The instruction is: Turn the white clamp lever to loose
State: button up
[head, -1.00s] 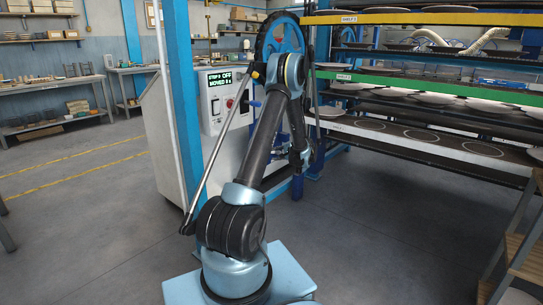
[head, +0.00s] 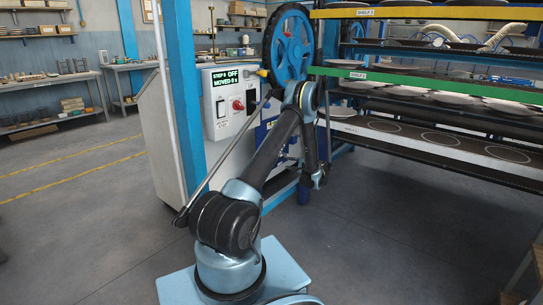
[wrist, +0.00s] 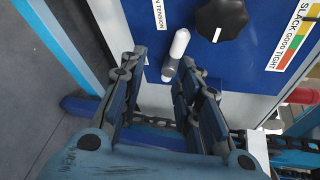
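The white clamp lever (wrist: 179,44) is a short white rounded handle on a blue panel (wrist: 185,12) in the wrist view. It points up with a slight lean to the right. My gripper (wrist: 164,60) is open, with one dark finger left of the lever and the other right of and below it. The lever's top shows in the gap between the fingertips; I cannot tell whether either finger touches it. In the head view my gripper (head: 317,182) hangs low beside the blue frame, and the lever cannot be made out there.
A black knob (wrist: 221,18) sits right of the lever, with a SLACK/GOOD/TIGHT label (wrist: 292,35) beyond it. A chain (wrist: 270,145) runs at lower right. The control box (head: 228,105) reads OFF. The rack (head: 440,140) stands right; open floor (head: 90,210) lies left.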

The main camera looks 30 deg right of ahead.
jog(key=shift+w+f, duration=0.2)
jog(key=shift+w, duration=6.85)
grip_shut()
